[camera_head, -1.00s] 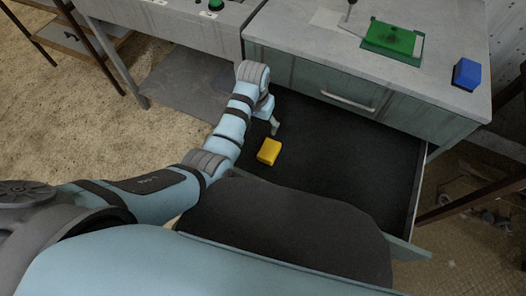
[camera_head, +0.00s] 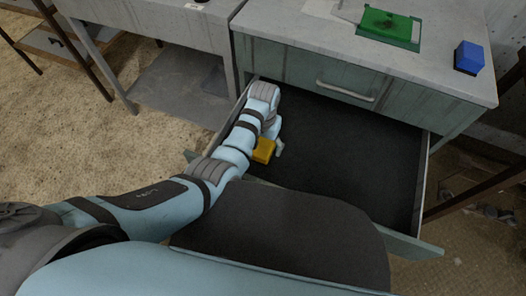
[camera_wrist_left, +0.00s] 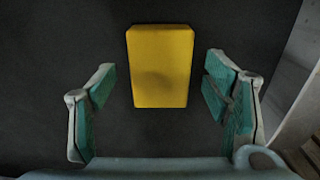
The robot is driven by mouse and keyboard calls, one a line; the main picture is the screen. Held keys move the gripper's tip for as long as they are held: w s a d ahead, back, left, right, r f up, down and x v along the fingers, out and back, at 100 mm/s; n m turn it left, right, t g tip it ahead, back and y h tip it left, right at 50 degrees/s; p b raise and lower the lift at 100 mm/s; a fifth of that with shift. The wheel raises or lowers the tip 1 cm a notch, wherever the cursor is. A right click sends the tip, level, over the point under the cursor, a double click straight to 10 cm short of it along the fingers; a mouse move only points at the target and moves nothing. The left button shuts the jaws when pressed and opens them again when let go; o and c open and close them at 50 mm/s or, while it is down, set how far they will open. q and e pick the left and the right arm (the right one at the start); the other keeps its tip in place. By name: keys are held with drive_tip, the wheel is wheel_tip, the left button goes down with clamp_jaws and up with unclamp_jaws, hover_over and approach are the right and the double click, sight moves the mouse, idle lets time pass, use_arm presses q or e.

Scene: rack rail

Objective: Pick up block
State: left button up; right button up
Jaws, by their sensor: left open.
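A yellow block (camera_head: 263,150) lies on the dark floor of an open drawer (camera_head: 345,150), near its left side. My left gripper (camera_head: 274,149) is over the block in the head view, and the arm hides part of both. In the left wrist view the block (camera_wrist_left: 160,66) shows whole, centred between the two spread fingers of my left gripper (camera_wrist_left: 160,90). There is a gap between the block and each finger. The gripper is open and empty. My right gripper is not in view.
The cabinet top (camera_head: 300,40) above the drawer holds a green tray (camera_head: 389,27) and a blue block (camera_head: 468,57). The drawer's front wall (camera_head: 405,243) and left wall stand around the block. The drawer floor to the right is clear.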

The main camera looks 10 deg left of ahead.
sight(264, 147)
use_arm(q)
drive_tip(key=shift+f, duration=0.9)
drive_tip(key=shift+r, duration=0.1)
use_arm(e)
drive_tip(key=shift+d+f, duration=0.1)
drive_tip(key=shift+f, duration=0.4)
use_arm(q)
drive_tip(key=shift+c, duration=1.2)
drive_tip(key=c, duration=1.2)
wheel_tip(264, 147, up, 20)
drive_tip(key=p, duration=2.2)
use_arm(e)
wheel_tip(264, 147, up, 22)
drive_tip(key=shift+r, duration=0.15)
